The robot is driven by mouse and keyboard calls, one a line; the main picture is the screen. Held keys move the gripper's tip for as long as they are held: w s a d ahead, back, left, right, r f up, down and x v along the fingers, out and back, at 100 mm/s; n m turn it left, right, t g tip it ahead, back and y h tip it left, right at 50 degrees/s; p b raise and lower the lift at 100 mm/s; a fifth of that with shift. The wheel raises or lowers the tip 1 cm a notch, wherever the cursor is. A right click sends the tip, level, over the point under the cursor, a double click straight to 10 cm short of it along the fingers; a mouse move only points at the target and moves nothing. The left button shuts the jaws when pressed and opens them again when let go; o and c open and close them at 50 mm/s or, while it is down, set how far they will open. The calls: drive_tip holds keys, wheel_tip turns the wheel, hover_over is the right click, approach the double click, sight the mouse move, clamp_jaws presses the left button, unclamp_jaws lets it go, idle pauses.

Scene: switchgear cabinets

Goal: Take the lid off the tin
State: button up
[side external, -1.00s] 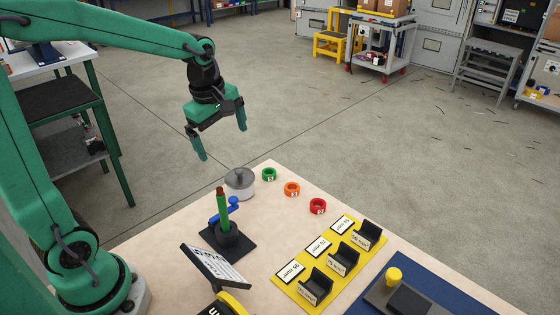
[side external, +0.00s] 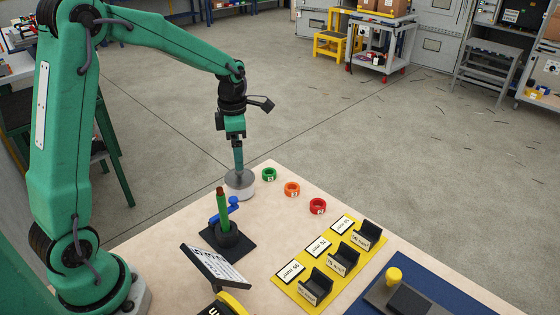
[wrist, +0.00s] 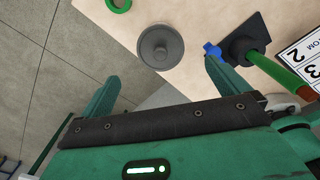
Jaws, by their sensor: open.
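The round tin (side external: 241,193) stands near the far corner of the table, with a grey lid (side external: 238,178) on top. In the wrist view the lid (wrist: 160,46) shows from above, with a small knob at its middle. My gripper (side external: 239,170) points down over the tin in the side view, its fingers seen edge-on. In the wrist view my gripper (wrist: 162,85) is open and empty, and the lid lies beyond the fingertips, roughly between their lines. Whether a finger touches the lid cannot be told.
A black stand with a green rod (side external: 222,212) and blue clamp is close in front of the tin. Green (side external: 269,174), orange (side external: 292,189) and red (side external: 317,206) rings lie to the right. A yellow plate (side external: 283,284) with black holders is nearer. The table's edge is close behind the tin.

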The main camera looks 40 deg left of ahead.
sight(239, 175)
drive_tip(key=shift+s+f, duration=0.15)
drive_tip(key=shift+f, duration=3.65)
drive_tip(key=c, duration=1)
